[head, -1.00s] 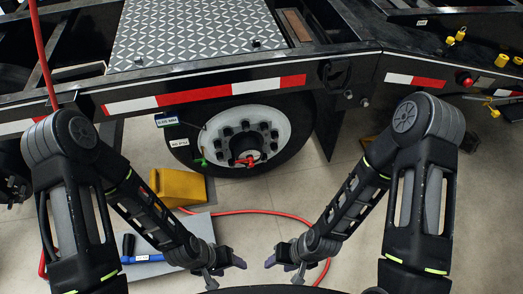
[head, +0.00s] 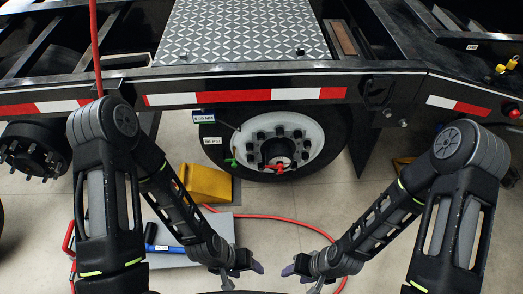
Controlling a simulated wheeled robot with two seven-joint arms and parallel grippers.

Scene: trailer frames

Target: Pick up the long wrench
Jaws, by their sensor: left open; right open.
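No long wrench can be made out for certain. A blue-handled tool with a dark upright end (head: 166,248) lies on a grey mat (head: 222,228) at the lower left, partly hidden behind my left arm; I cannot tell whether it is the wrench. My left gripper (head: 243,274) is open and empty at the bottom centre, to the right of the tool. My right gripper (head: 302,276) is open and empty just right of it, apart from it.
A trailer frame (head: 390,84) spans the view, with a wheel (head: 310,140) below it. A yellow chock (head: 208,183) stands by the mat. A red hose (head: 270,216) curves over the floor behind my grippers. A bare hub (head: 32,152) shows at left.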

